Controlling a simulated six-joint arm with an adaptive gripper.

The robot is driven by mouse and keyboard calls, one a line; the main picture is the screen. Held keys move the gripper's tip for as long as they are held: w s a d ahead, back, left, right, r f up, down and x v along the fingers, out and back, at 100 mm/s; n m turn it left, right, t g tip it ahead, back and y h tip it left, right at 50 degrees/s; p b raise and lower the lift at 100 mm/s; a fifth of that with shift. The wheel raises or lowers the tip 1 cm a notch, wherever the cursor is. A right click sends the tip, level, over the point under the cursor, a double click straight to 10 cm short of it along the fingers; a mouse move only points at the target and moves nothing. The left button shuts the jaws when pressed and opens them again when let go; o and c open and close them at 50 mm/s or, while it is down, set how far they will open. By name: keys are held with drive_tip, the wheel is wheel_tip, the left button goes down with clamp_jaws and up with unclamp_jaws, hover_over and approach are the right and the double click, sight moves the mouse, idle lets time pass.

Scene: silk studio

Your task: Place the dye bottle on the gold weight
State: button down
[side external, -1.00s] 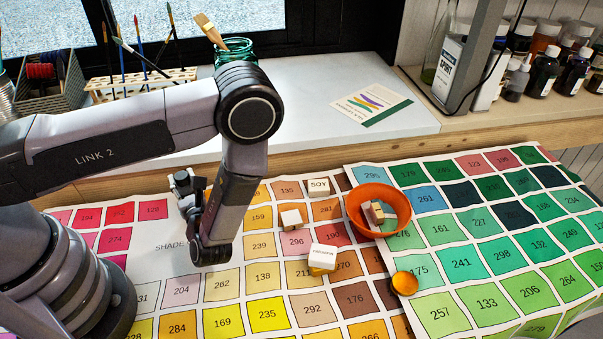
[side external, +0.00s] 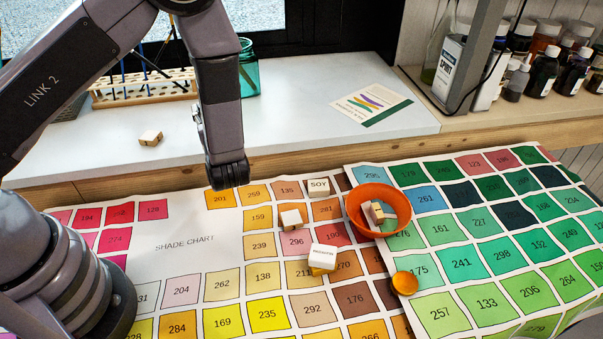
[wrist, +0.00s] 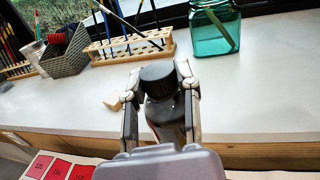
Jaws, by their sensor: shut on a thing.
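In the wrist view my gripper (wrist: 159,78) is shut on the dye bottle (wrist: 167,112), a dark bottle with a black cap, one finger on each side. In the side view my gripper (side external: 199,125) is mostly hidden behind my arm, above the edge of the white ledge, and the bottle cannot be made out there. A round, shiny gold disc, which looks like the gold weight (side external: 405,283), lies on the shade chart in front of the orange bowl, well to the right of my gripper. Nothing is seen on its top.
The orange bowl (side external: 363,222) holds small blocks. White-topped blocks, including the SOY block (side external: 318,187), stand left of it on the chart (side external: 185,243). A small block (side external: 150,138), brush rack (side external: 143,90) and teal jar (side external: 249,75) are on the ledge.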

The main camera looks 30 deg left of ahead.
drive_tip(key=shift+w+r, duration=0.7)
drive_tip(key=shift+w, duration=0.25)
drive_tip(key=shift+w+r, duration=0.1)
drive_tip(key=shift+r, duration=0.15)
drive_tip(key=s+n+g, duration=1.3)
drive_tip(key=s+g, duration=0.6)
drive_tip(key=s, duration=0.2)
drive_tip(key=s+d+n+g+h, duration=0.4)
drive_tip(key=s+d+n+h, duration=0.15)
drive_tip(key=d+h, duration=0.3)
drive_tip(key=s+d+n+g+h, duration=0.5)
drive_tip(key=d+n+h, duration=0.2)
drive_tip(key=d+h, duration=0.15)
drive_tip(key=w+d+n+t+h, duration=0.3)
drive_tip(key=d+n+h, duration=0.1)
drive_tip(key=d+h, duration=0.15)
drive_tip(key=w+d+n+t+h, duration=0.25)
drive_tip(key=d+n+h, duration=0.2)
drive_tip(key=d, duration=0.25)
drive_tip(key=w+d+n+t+h, duration=0.3)
drive_tip(key=w+n+t, duration=0.2)
drive_tip(key=w+t, duration=0.2)
drive_tip(key=w+d+n+t+h, duration=0.3)
drive_tip(key=w+n+t, duration=0.1)
drive_tip(key=w+t, duration=0.3)
drive_tip(key=w+d+f, duration=0.9)
drive_tip(key=d+f, duration=0.1)
drive_tip(key=f, duration=0.2)
drive_tip(key=shift+w+d, duration=0.3)
